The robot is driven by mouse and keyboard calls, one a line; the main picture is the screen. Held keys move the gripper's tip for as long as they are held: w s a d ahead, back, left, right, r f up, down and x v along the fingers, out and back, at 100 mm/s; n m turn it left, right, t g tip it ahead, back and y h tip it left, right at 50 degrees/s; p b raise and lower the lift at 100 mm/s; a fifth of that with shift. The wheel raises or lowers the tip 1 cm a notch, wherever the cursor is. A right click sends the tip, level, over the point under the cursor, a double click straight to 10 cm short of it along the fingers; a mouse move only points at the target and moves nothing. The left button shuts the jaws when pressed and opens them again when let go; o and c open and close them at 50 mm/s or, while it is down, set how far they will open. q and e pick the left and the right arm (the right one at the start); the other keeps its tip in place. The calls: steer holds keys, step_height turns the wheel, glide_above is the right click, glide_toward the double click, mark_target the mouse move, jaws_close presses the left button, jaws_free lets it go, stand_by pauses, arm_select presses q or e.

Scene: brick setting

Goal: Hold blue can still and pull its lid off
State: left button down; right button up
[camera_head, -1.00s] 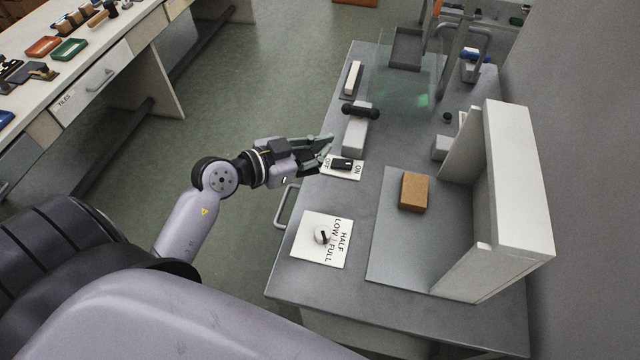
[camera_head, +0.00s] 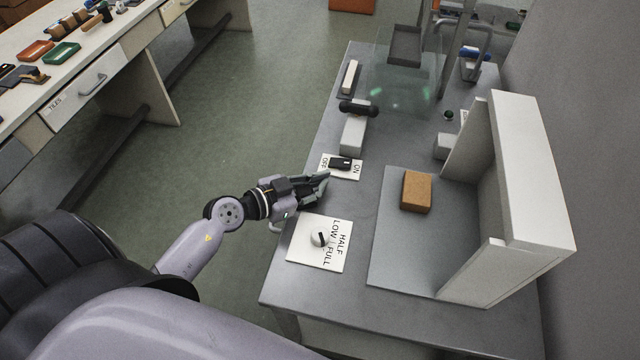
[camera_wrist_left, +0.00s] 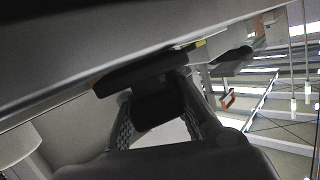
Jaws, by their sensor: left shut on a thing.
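No blue can or lid can be made out for sure in either view. A small blue thing (camera_head: 474,53) lies at the far right end of the grey bench, too small to identify. My left gripper (camera_head: 322,182) is at the bench's near-left edge, between the ON/OFF switch plate and the dial plate. In the left wrist view its fingers (camera_wrist_left: 158,112) close on a dark blocky thing (camera_wrist_left: 155,100), whose identity I cannot tell. My right gripper is not in view.
On the grey bench (camera_head: 400,318) are an ON/OFF switch plate (camera_head: 352,173), a LOW/HALF/FULL dial plate (camera_head: 305,257), a brown brick (camera_head: 416,191) before a white stand (camera_head: 530,170), and a clear pane (camera_head: 400,75). Another bench (camera_head: 110,45) stands at left.

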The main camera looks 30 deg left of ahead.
arm_select(q)
steer(key=shift+f, duration=0.1)
steer(key=c, duration=1.5)
jaws_free()
steer(key=shift+f, duration=0.1)
